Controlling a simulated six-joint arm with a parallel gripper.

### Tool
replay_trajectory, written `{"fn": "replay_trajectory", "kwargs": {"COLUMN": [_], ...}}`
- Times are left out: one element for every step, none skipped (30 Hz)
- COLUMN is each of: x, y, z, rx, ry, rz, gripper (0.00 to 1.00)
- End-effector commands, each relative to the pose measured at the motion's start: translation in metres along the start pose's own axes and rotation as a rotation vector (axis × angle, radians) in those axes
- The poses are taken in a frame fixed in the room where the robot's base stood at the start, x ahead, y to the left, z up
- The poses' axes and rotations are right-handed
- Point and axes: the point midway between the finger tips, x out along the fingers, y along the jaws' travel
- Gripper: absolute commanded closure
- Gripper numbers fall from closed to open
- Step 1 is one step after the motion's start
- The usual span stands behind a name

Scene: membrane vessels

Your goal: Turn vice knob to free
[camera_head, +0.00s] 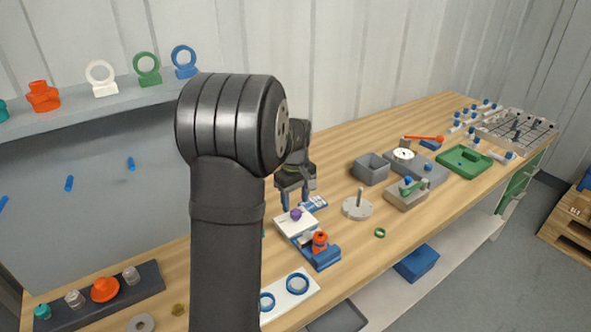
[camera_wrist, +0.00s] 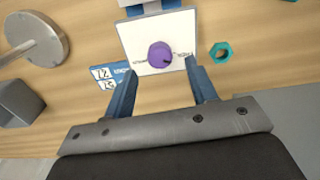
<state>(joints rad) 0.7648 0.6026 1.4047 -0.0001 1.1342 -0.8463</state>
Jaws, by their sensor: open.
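The vice knob (camera_wrist: 160,54) is a round purple knob on a white plate (camera_wrist: 135,35) with small dark lettering on both sides of it. In the head view the knob (camera_head: 296,214) sits on the plate next to the blue vice (camera_head: 322,257), which has an orange part (camera_head: 320,240) at it. My gripper (camera_wrist: 160,80) is open, its two blue fingers apart. The knob lies ahead of the gap between the fingertips, and nothing is seen between the fingers. In the head view my gripper (camera_head: 297,205) is close to the knob; contact cannot be told.
A teal hex nut (camera_wrist: 220,52) lies right of the plate in the wrist view. A grey disc with a post (camera_head: 357,207), a grey bin (camera_head: 371,168) and a green ring (camera_head: 380,233) stand to the right. A white board with blue rings (camera_head: 290,300) lies in front.

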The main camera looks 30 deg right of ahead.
Motion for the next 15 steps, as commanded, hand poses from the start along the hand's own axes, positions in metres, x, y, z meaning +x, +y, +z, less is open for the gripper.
{"fn": "replay_trajectory", "kwargs": {"x": [-0.014,-0.022,-0.032,-0.039,-0.047,-0.057,-0.064,-0.072,-0.081,-0.088,-0.095,-0.102,-0.108,-0.113,-0.119], "y": [0.001,0.001,0.001,0.001,0.001,0.001,0.001,0.001,0.000,0.000,0.001,0.001,0.000,0.000,0.000], "z": [-0.001,-0.001,-0.001,-0.001,-0.001,0.000,-0.001,-0.001,0.000,0.000,0.000,0.000,0.000,0.000,0.000], "rx": [0.000,0.000,0.000,0.000,0.000,0.000,0.000,0.000,0.000,0.000,0.000,0.000,0.000,0.000,0.000], "ry": [0.003,0.004,0.004,0.003,0.004,0.003,0.003,0.003,0.002,0.003,0.003,0.002,0.002,0.002,0.001], "rz": [0.004,0.004,0.004,0.003,0.004,0.004,0.004,0.004,0.003,0.004,0.003,0.003,0.002,0.003,0.001], "gripper": [0.48,0.48,0.48,0.48,0.48,0.48,0.48,0.48,0.48,0.48,0.48,0.48,0.48,0.48,0.48]}}
